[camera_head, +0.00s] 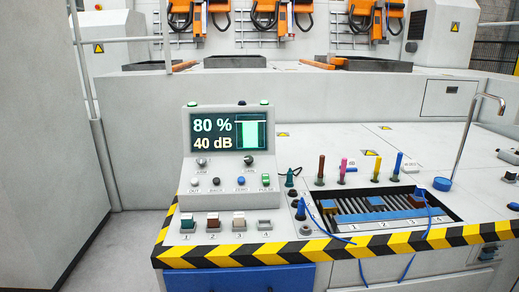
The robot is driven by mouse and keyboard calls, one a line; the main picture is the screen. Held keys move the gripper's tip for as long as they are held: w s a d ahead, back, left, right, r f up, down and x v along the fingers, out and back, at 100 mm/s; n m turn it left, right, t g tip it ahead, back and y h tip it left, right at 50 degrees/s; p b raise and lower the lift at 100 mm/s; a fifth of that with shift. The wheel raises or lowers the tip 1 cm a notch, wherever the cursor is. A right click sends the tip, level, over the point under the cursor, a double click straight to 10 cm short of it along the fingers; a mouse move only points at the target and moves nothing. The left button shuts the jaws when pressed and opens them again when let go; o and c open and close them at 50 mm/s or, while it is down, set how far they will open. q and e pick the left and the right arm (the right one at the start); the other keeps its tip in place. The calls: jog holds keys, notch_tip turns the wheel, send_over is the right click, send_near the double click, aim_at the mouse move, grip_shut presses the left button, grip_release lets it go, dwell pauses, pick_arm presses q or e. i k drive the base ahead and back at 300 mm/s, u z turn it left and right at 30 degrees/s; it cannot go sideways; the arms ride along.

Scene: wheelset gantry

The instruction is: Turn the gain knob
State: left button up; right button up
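The control console (186,130) stands at the left of the bench, with a lit screen (224,134) that reads "80 %" and "40 dB" beside a green bar graph. Below the screen are two small knobs, a left knob (202,161) and a right knob (248,160). Their labels are too small to read, so I cannot tell which is the gain knob. Neither of my grippers shows in the head view, and nothing touches the knobs.
Below the knobs is a row of buttons, with a blue button (241,180) and a green button (265,179). Numbered blocks sit near the striped front edge (290,252). To the right are coloured upright handles, a recessed tray (455,214), a blue cable and a bent metal rod (466,140).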

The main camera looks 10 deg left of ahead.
aim_at(248, 160)
jog(key=u, duration=0.6)
jog(key=i, duration=0.8)
jog(key=u, duration=0.75)
